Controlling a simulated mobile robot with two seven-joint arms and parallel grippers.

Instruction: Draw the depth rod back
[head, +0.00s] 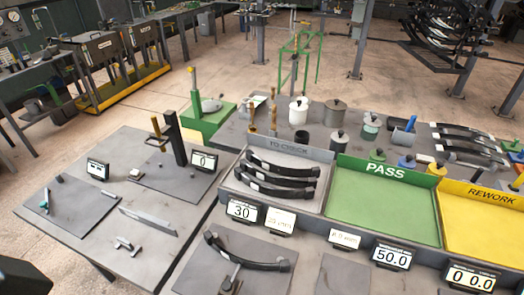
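I cannot pick out the depth rod for certain. A dark upright post (176,138) with a yellow arm (157,131) stands on a grey plate on the left table, beside a small display reading 0 (204,160). A small metal tool (127,245) and a flat grey bar (148,221) lie nearer on that table. A dark curved leaf spring (245,255) lies on a grey plate at the front, by a small metal fixture (230,284). Neither gripper shows; a dark shape at the lower left corner may be part of my arm.
Several leaf springs lie in the TO CHECK tray (291,153). The green PASS tray (384,205) and yellow REWORK tray (480,228) are to its right; the PASS tray looks empty. Displays reading 30 (242,211) and 50.0 (392,256) line the front edge. Pots and canisters stand behind.

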